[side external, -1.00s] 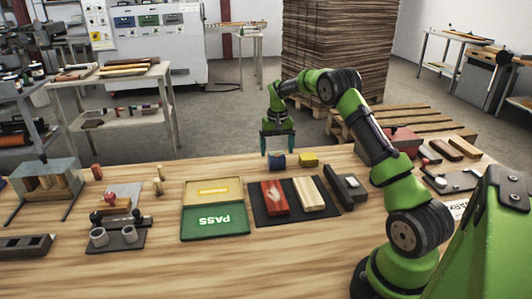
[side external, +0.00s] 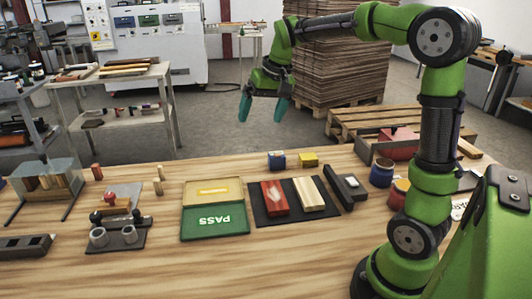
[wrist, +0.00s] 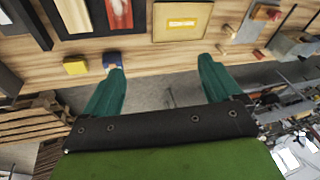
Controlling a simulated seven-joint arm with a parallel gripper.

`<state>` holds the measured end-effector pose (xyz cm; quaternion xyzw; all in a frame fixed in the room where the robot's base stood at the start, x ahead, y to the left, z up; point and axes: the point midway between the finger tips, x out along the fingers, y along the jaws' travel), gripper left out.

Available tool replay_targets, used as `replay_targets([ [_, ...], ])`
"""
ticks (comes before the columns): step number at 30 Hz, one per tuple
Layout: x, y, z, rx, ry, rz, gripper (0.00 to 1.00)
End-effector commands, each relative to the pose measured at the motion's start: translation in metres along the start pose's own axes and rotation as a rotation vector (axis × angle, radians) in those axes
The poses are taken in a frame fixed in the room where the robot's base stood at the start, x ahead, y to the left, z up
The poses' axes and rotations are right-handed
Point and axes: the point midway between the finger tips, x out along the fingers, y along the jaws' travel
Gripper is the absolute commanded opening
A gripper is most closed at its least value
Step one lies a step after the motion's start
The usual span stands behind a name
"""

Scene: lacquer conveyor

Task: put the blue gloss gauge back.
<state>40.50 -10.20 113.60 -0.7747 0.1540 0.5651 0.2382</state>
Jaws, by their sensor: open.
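The blue gauge (side external: 276,160), a small blue block with a pale patch on its front, sits on the wooden table near its far edge. It also shows in the wrist view (wrist: 112,58), beside my left finger in the picture. A yellow block (side external: 308,159) stands just to its right; the wrist view shows it too (wrist: 75,67). My gripper (side external: 263,106) is open and empty, raised above and beyond the far table edge, clear of the blue gauge. Its two teal fingers are spread wide in the wrist view (wrist: 162,70).
A dark mat (side external: 259,217) holds a red panel (side external: 274,198) and a pale wooden panel (side external: 309,194). Left of it lies an open green PASS case (side external: 215,222). A dark grey device (side external: 347,188) lies right of the mat. Blue (side external: 381,173) and red (side external: 399,192) pots stand near my arm.

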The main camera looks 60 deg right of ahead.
Motion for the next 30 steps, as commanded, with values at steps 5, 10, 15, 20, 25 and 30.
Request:
replay_targets([
  [5,-0.034,-0.027,0.088,-0.091,0.092,-0.108,0.92],
  [10,-0.039,-0.030,0.161,-0.156,0.162,-0.197,0.92],
  [15,-0.033,-0.025,0.203,-0.189,0.203,-0.251,0.92],
  [20,-0.029,-0.023,0.214,-0.196,0.215,-0.266,0.92],
  [25,-0.029,-0.023,0.214,-0.195,0.214,-0.266,0.92],
  [30,-0.029,-0.023,0.214,-0.195,0.214,-0.265,0.92],
])
